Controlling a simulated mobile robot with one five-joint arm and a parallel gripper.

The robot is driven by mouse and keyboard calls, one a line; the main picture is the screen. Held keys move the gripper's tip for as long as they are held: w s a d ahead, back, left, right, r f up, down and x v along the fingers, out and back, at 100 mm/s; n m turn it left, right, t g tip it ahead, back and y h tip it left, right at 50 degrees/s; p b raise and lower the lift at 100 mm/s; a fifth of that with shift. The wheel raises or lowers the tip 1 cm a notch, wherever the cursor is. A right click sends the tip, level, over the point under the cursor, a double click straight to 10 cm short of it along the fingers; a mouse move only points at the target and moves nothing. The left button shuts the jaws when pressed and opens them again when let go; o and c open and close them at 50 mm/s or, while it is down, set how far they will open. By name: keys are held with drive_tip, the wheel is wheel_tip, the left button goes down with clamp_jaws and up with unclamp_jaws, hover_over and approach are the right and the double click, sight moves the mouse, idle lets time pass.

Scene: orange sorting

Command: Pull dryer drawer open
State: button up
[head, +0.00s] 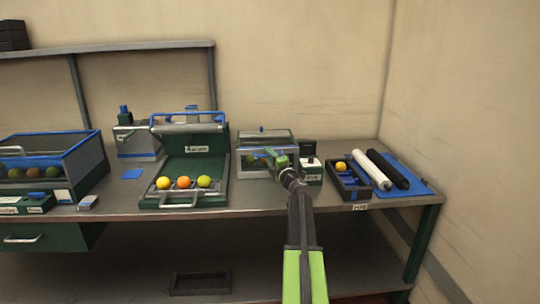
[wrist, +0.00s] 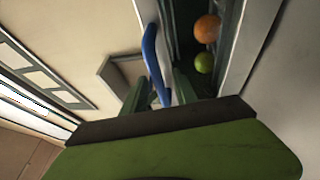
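The dryer (head: 282,147) appears to be the grey box with blue trim and a clear front, right of centre on the bench. My gripper (head: 278,158) is at its front and covers part of it. In the wrist view, a blue handle bar (wrist: 152,58) runs down between the two green fingers of my gripper (wrist: 160,92). The fingers are apart, with gaps seen beside the bar. Beyond the bar, an orange fruit (wrist: 207,29) and a green fruit (wrist: 203,63) lie in a dark channel. How far the drawer stands out cannot be told.
A green machine (head: 195,170) with a raised lid and fruits on its front tray stands to the left. A small dark box (head: 311,172) is right of my gripper. A dark tray (head: 355,192) with a yellow fruit and two rollers lie further right.

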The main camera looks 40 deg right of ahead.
drive_tip(key=shift+c, duration=0.2)
clamp_jaws()
idle(1.2)
